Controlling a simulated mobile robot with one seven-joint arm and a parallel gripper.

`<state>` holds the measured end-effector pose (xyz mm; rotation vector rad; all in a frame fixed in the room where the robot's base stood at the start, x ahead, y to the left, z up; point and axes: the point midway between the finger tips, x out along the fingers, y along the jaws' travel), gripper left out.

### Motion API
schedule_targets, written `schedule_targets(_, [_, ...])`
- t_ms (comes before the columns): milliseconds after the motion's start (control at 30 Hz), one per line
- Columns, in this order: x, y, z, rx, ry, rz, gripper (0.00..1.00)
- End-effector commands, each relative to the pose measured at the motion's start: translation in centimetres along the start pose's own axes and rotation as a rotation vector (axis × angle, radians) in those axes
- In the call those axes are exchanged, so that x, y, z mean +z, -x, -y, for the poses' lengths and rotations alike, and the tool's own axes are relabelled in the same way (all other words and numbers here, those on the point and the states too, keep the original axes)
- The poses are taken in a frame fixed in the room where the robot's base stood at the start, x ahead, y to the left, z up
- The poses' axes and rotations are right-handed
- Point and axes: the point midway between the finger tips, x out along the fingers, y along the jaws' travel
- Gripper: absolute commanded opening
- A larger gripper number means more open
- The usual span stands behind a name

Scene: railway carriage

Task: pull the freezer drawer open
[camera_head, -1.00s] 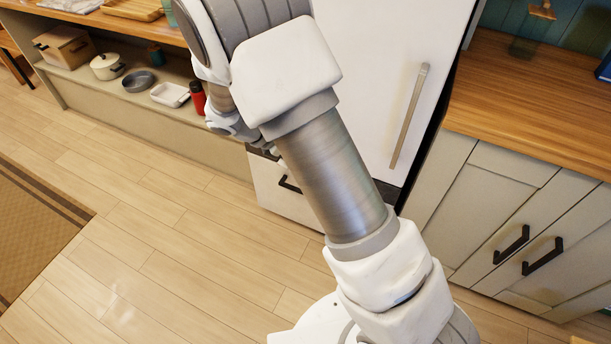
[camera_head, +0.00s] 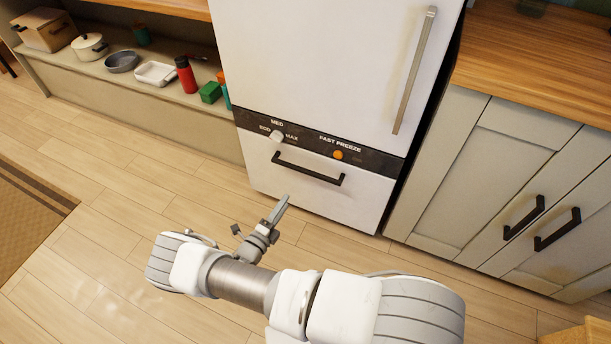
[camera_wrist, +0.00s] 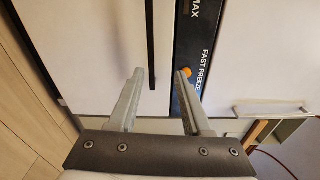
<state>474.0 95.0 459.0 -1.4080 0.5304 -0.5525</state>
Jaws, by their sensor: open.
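The white freezer drawer (camera_head: 345,205) is the low front of the fridge and looks shut. Its black bar handle (camera_head: 308,168) runs across its upper part; it also shows in the wrist view (camera_wrist: 151,45), upright in the picture. My gripper (camera_head: 279,209) is low in front of the drawer, left of the handle's middle and apart from it in the head view. In the wrist view my gripper (camera_wrist: 160,74) is open, its fingers apart, and the handle's near end appears in the gap between them. I see no contact. The fingers overlap each other in the head view.
A control strip (camera_head: 370,160) with a white knob (camera_head: 277,137) and an orange button (camera_head: 338,155) lies just above the handle. The tall fridge door (camera_head: 320,60) is above. Cabinets (camera_head: 465,180) stand to the right, a shelf with pots (camera_head: 90,47) to the left. The floor in front is clear.

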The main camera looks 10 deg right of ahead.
Motion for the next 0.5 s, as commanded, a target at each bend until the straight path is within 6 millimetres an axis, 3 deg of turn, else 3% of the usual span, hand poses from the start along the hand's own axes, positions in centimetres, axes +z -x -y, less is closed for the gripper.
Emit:
schedule_targets(100, [-0.3, 0.3, -1.9, -0.012, 0.068, 0.056, 0.49])
schedule_targets(267, [-0.3, -0.3, -2.5, -0.017, 0.095, 0.075, 0.49])
schedule_targets(500, [-0.1, -4.6, -2.5, -0.018, 0.093, 0.071, 0.49])
